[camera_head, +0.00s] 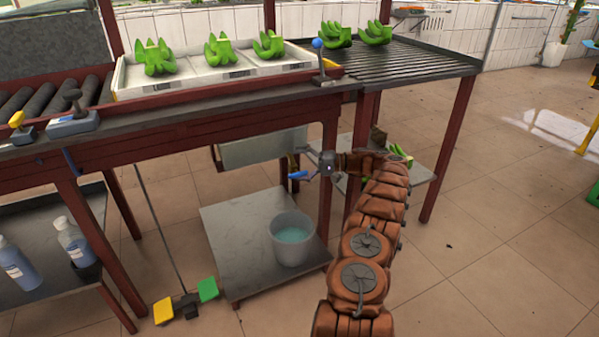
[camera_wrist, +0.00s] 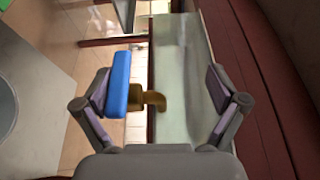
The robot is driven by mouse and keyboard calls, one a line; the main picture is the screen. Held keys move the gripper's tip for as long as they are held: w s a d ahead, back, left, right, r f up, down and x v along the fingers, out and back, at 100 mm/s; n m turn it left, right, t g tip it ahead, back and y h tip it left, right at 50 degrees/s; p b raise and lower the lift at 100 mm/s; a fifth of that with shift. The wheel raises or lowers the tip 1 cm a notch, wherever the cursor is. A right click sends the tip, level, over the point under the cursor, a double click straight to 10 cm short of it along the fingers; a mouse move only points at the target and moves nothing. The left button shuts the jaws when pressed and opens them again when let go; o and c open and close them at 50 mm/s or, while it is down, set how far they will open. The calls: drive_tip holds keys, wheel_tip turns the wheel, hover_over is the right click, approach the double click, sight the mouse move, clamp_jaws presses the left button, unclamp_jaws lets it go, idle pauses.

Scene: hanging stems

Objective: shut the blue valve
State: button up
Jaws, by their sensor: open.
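The blue valve (camera_head: 298,175) has a blue lever on a brass tap body, low on the front of the bench, above a bucket. In the wrist view the blue lever (camera_wrist: 118,84) runs up and down the picture, across the short brass spout (camera_wrist: 152,98). My gripper (camera_head: 310,167) is at the valve, to the right of the lever in the head view. In the wrist view my gripper (camera_wrist: 160,88) is open; the lever lies along the inside of its left finger, and the right finger is well clear. I cannot tell whether lever and finger touch. No water stream is visible.
A grey bucket (camera_head: 292,240) with bluish water stands on a low shelf (camera_head: 238,235) below. A pale basin (camera_head: 262,148) hangs under the bench top. A red-brown bench leg (camera_head: 328,185) is close to my gripper. Yellow and green pedals (camera_head: 207,290) are on the floor.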

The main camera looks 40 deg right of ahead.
drive_tip(key=shift+o, duration=0.4)
wheel_tip(320, 180, up, 6)
drive_tip(key=d, duration=0.1)
drive_tip(key=shift+d+r, duration=0.25)
drive_tip(key=shift+w+r, duration=0.2)
drive_tip(key=shift+w, duration=0.15)
drive_tip(key=shift+g, duration=0.3)
drive_tip(key=s+f, duration=0.1)
drive_tip(key=s+a+f, duration=0.1)
drive_tip(key=s+f, duration=0.1)
drive_tip(key=shift+s, duration=0.3)
drive_tip(key=shift+w+a+r+p, duration=0.1)
drive_tip(key=shift+a+r+p, duration=0.2)
drive_tip(key=shift+a, duration=0.1)
drive_tip(key=shift+c, duration=0.7)
drive_tip(key=shift+n, duration=0.3)
drive_tip(key=s+r, duration=0.1)
drive_tip(key=s, duration=0.1)
drive_tip(key=s+r+p, duration=0.1)
drive_tip(key=s, duration=0.2)
drive_tip(key=shift+s+r, duration=0.4)
drive_tip(key=c, duration=0.4)
drive_tip(key=w+f+p, duration=0.1)
drive_tip(key=w+f, duration=0.2)
drive_tip(key=w, duration=0.1)
drive_tip(key=shift+w+f, duration=0.15)
drive_tip(key=shift+f, duration=0.25)
